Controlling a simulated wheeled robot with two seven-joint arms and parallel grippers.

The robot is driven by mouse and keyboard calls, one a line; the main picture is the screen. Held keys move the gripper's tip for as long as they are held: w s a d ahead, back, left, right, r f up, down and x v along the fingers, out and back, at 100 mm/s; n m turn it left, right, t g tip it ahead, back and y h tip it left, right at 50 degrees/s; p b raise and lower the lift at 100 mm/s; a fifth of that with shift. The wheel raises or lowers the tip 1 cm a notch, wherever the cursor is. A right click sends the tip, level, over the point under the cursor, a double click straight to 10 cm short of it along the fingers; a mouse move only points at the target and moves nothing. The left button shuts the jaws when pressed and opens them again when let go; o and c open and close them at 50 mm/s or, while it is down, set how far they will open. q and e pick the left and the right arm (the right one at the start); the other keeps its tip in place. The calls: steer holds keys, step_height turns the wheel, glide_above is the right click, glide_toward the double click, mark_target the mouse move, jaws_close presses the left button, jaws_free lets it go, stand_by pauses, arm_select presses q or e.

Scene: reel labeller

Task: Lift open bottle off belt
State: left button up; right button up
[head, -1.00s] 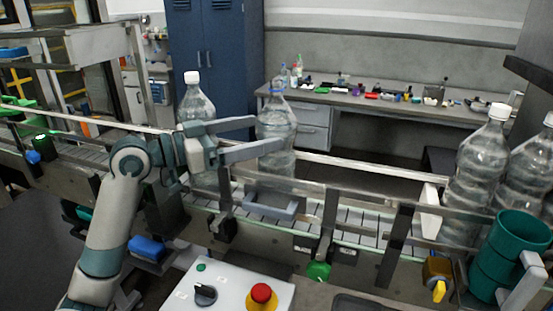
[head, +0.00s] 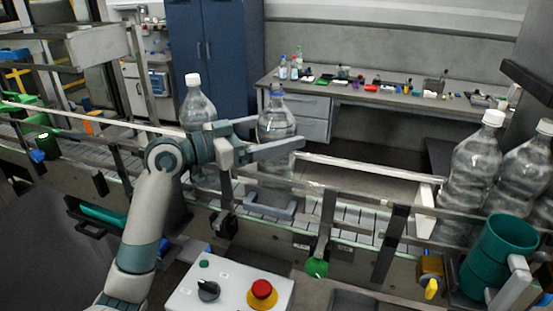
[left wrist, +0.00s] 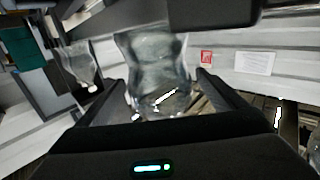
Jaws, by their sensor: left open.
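The open bottle (head: 276,125), clear with a blue neck and no white cap, stands upright on the belt (head: 345,214). My left gripper (head: 281,132) is open at its upper body, with one finger passing in front and the other reaching behind it. In the left wrist view the bottle's clear body (left wrist: 152,65) lies between the two spread fingers; I cannot tell whether they touch it. A white-capped bottle (head: 196,108) stands to the left, behind my gripper, and its lower part is partly hidden. My right gripper is not in view.
More capped bottles (head: 468,180) stand at the right end, by a white plate (head: 426,208). Rails (head: 370,182) border the belt. A control box (head: 235,285) with a red button and a teal bin (head: 490,262) stand in front.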

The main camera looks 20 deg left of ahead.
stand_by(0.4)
arm_select(q)
steer(key=c, duration=1.9)
steer(key=shift+a+r, duration=0.1)
steer(key=shift+r, duration=0.05)
steer(key=shift+c, duration=1.3)
steer(key=shift+r, duration=0.1)
step_height(320, 180, up, 15)
steer(key=p, duration=1.1)
steer(key=shift+r, duration=1.4)
